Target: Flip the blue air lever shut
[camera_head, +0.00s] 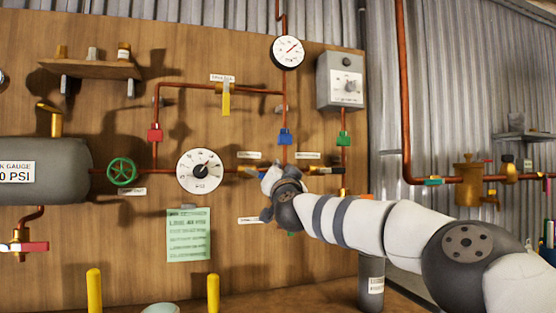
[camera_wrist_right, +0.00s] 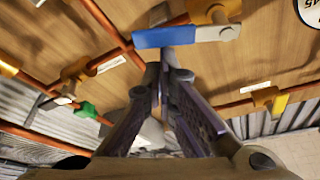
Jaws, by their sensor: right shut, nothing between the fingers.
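The blue lever (camera_wrist_right: 178,37) sits on a brass valve (camera_wrist_right: 210,12) at the top of the right wrist view, running sideways across the picture. In the head view, a small part of the blue lever (camera_head: 247,173) shows just left of my right wrist, which hides the rest. My right gripper (camera_wrist_right: 166,75) is shut and empty. Its fingertips are just below the lever in the wrist view; I cannot tell whether they touch it. The fingertips are hidden in the head view. My left gripper is in neither view.
Copper pipes run across the wooden board (camera_head: 110,240). A round white gauge (camera_head: 200,171) and green handwheel (camera_head: 122,171) are left of my wrist. A grey box (camera_head: 340,80) hangs above it. A green lever (camera_wrist_right: 86,110) is at left in the wrist view.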

